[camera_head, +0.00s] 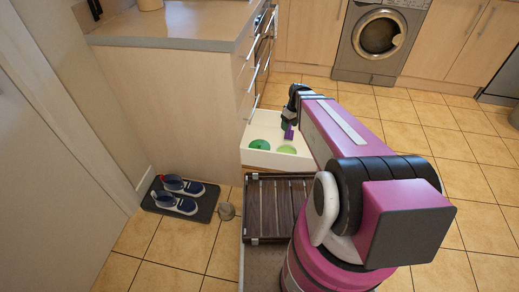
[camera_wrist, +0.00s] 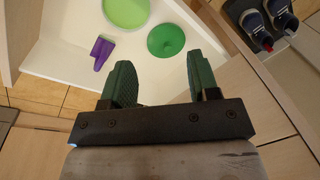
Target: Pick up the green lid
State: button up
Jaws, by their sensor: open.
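The green lid (camera_wrist: 166,41) is a dark green disc with a small raised middle. It lies in the white open drawer (camera_wrist: 60,60), and it also shows at the drawer's left in the head view (camera_head: 260,144). My gripper (camera_wrist: 160,78) is open and empty, with its two dark green fingers spread apart. In the wrist view the lid shows beyond the fingertips, roughly between them and not touched. In the head view my arm hides part of the drawer's right side, and the gripper shows only in part.
A light green round thing (camera_wrist: 126,10) and a purple thing (camera_wrist: 102,52) share the drawer. The counter (camera_head: 175,25) rises beside it. A brown slatted rack (camera_head: 275,207) stands in front. Shoes (camera_head: 180,195) lie on a dark mat at left.

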jog(key=w+a+f+n+y, duration=0.2)
jog(key=w+a+f+n, duration=0.3)
jog(key=w+f+n, duration=0.35)
jog(key=n+g, duration=0.1)
jog(key=n, duration=0.5)
send_near(260, 143)
jog(key=shift+y, duration=0.4)
jog(key=x, duration=0.3)
jog(key=d+x, duration=0.1)
jog(key=x, duration=0.1)
jog(key=shift+s+a+f, duration=0.1)
jog(key=shift+f, duration=0.2)
jog(key=shift+a+x, duration=0.2)
jog(key=shift+x, duration=2.35)
jog(key=shift+r, duration=0.15)
jog(key=c, duration=1)
